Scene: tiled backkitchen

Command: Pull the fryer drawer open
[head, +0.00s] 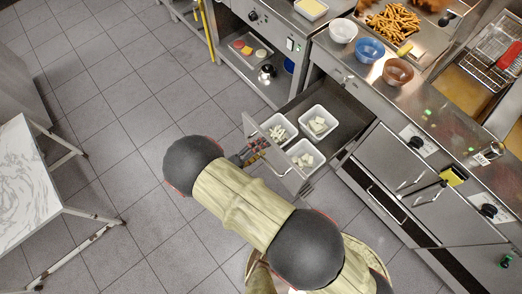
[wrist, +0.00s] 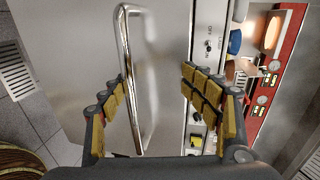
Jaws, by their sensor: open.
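A steel drawer (head: 345,118) stands pulled out from under the counter in the head view, with white tubs (head: 318,122) of pale food inside. My gripper (head: 254,152) is at the drawer's front panel. In the wrist view, a long chrome bar handle (wrist: 128,60) on a flat steel front (wrist: 75,50) stands between the spread fingers of my gripper (wrist: 152,85). The fingers are open on either side of the handle, with a gap visible on the right. Whether the left finger touches the bar cannot be told. My arm hides part of the drawer front in the head view.
The counter above holds fries (head: 392,24), a white bowl (head: 343,31), a blue bowl (head: 369,50) and a brown bowl (head: 397,72). More steel fronts (head: 385,160) are at the right. A white-topped table (head: 25,180) stands at the left, with clear tiled floor between.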

